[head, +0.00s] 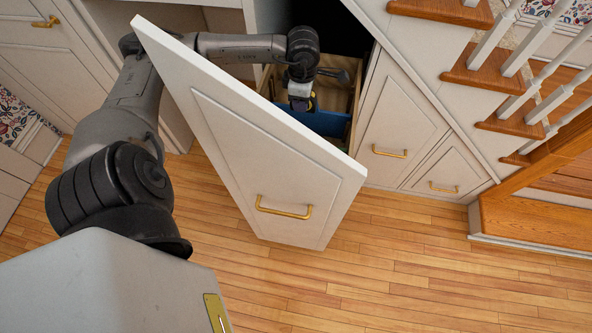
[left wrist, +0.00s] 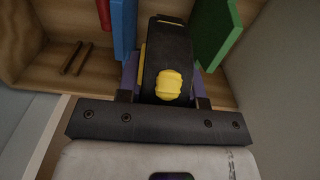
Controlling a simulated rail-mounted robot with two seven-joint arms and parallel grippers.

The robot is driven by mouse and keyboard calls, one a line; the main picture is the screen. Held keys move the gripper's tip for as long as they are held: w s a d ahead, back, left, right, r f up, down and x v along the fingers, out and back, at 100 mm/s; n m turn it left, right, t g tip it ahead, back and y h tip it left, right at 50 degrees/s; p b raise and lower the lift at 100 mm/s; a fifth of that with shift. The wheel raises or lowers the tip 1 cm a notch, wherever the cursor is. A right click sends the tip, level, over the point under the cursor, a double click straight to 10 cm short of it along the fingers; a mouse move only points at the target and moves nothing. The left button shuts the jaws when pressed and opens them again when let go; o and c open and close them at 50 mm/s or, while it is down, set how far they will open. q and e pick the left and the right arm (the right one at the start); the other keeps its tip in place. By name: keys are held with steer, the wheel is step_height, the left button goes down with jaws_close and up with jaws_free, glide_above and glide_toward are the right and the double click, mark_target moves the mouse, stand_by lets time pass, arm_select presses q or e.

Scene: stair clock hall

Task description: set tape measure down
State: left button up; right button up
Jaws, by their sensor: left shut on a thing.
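My left gripper (head: 302,103) reaches down into the open pull-out drawer (head: 357,88) under the stairs, behind its tall white front. In the left wrist view the gripper (left wrist: 166,82) is shut on the tape measure (left wrist: 168,50), a black body with a yellow patch, with a finger on each side. The tape measure is over the drawer's wooden inside; I cannot tell whether it touches the bottom. In the head view it is mostly hidden by the gripper. My right gripper is not in view.
In the drawer, a blue item (left wrist: 123,28) and a red one (left wrist: 103,12) are left of the tape measure, a green one (left wrist: 218,36) is right. Two brown sticks (left wrist: 77,58) lie at left. The white drawer front (head: 262,150) stands close to my arm.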

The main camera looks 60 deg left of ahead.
arm_select(q)
steer(key=s+d+b, duration=0.1)
steer(key=s+d, duration=0.8)
steer(key=d, duration=0.4)
steer(key=f+b, duration=0.1)
steer(key=f, duration=0.3)
steer(key=f+b, duration=0.1)
steer(key=f, duration=0.3)
steer(key=f+b, duration=0.1)
steer(key=f, duration=0.3)
steer(key=shift+s+a+f+b, duration=0.1)
steer(key=shift+s+a+b, duration=0.05)
steer(key=shift+a+b, duration=0.15)
steer(key=shift+f+b, duration=0.9)
steer(key=shift+f, duration=2)
steer(key=shift+a, duration=0.1)
steer(key=shift+f, duration=0.2)
steer(key=o, duration=1.1)
steer(key=shift+c, duration=0.2)
